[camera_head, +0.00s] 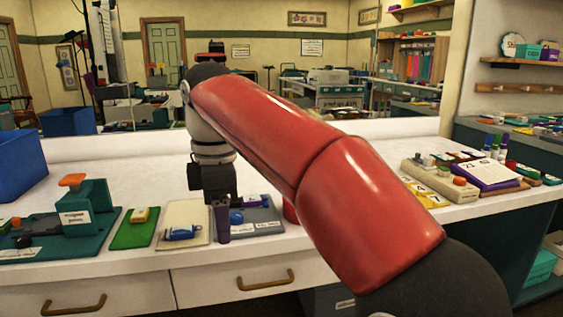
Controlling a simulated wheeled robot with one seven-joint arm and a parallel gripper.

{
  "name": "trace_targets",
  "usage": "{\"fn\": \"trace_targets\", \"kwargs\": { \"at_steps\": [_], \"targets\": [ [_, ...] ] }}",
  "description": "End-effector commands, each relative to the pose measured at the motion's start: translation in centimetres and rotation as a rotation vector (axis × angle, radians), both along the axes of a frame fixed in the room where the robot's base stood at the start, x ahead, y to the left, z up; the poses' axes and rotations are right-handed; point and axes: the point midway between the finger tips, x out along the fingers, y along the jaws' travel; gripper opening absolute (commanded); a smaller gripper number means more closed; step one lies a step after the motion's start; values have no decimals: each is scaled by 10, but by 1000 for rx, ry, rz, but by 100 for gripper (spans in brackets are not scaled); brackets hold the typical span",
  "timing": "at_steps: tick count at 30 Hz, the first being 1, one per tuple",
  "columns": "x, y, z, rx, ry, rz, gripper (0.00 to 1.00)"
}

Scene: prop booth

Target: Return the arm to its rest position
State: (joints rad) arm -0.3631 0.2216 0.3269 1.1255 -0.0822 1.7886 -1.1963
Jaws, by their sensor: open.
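My red and dark arm reaches from the lower right across the middle of the view. Its wrist points down over the white counter (100,172). My gripper (222,212) hangs at the end, low over the counter's front part. It is open, and I see nothing held in it, though one finger hides most of the gap. It is between a cream board with a blue clamp (181,232) and a grey tray (268,218) with small blue and purple items. Whether it touches the tray is unclear.
A teal press-like device (85,208) with an orange knob and a green board (134,232) are at left. A blue bin (18,160) stands at the left edge. At right are yellow cards (428,194), a purple calendar block (487,173) and markers. The counter's back middle is mostly clear.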

Motion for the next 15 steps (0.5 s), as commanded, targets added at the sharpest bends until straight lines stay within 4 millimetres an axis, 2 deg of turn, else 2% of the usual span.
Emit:
{"fn": "trace_targets", "kwargs": {
  "at_steps": [8, 15],
  "targets": [
    [-7, -29, -6, 7, -51, -184, 50],
    [-22, -73, -18, 37, -123, -458, 50]
  ]
}}
